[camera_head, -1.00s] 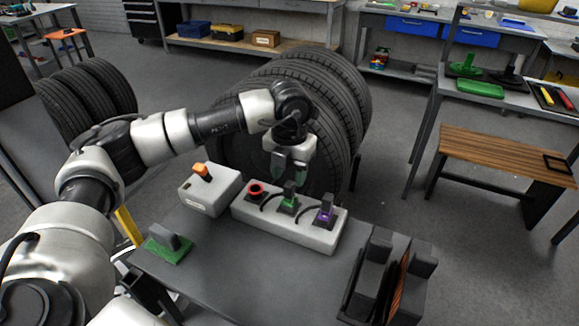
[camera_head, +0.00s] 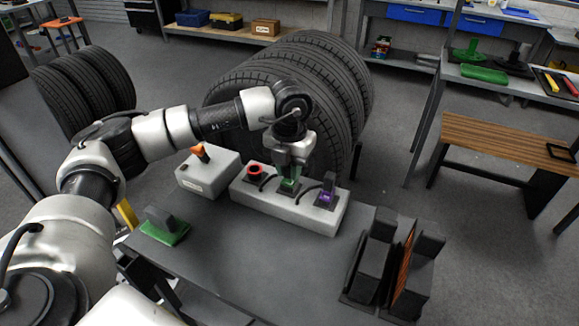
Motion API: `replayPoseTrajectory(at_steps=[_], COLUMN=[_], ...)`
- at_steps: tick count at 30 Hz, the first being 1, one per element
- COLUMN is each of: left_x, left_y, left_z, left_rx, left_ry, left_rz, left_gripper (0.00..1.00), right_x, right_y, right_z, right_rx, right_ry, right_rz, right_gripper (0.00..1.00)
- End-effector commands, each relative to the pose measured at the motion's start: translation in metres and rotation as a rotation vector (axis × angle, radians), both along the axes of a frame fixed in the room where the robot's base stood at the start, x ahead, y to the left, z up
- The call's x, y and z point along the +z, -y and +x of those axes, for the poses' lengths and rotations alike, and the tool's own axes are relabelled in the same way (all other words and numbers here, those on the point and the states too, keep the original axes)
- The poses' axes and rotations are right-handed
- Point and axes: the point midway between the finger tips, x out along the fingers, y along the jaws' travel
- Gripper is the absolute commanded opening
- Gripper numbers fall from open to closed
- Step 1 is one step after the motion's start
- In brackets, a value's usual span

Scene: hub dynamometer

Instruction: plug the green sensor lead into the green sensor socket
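A white connector block (camera_head: 313,217) on the grey bench carries a red ring socket (camera_head: 255,170), a green connector (camera_head: 289,185) in the middle and a purple connector (camera_head: 327,196) at the right. Short black cables arch between these positions. My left gripper (camera_head: 290,172) points straight down over the green connector, with its fingertips at or around the top of it. The gripper covers part of the green connector, so I cannot tell whether the fingers are closed on it or whether lead and socket are joined. My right gripper is not in view.
A white box with an orange switch (camera_head: 200,153) stands left of the block. A green-based dark block (camera_head: 164,226) sits at the bench's left edge. Dark upright pads (camera_head: 374,262) stand at the right. Large tyres (camera_head: 340,90) rise close behind. The bench's front middle (camera_head: 255,260) is clear.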

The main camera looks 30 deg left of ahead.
Motion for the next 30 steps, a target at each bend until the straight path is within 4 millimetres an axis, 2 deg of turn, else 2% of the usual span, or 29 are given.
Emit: replayPoseTrajectory(at_steps=[2, 30], left_x=[0.000, 0.012], left_y=[0.000, 0.000], left_z=[0.000, 0.000], left_rx=[0.000, 0.000], left_ry=[0.000, 0.000], left_rz=[0.000, 0.000], left_gripper=[0.00, 0.00], right_x=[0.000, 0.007], right_y=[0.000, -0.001], right_z=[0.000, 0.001], right_rx=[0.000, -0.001], right_ry=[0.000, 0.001], right_rz=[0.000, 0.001], right_gripper=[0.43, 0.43])
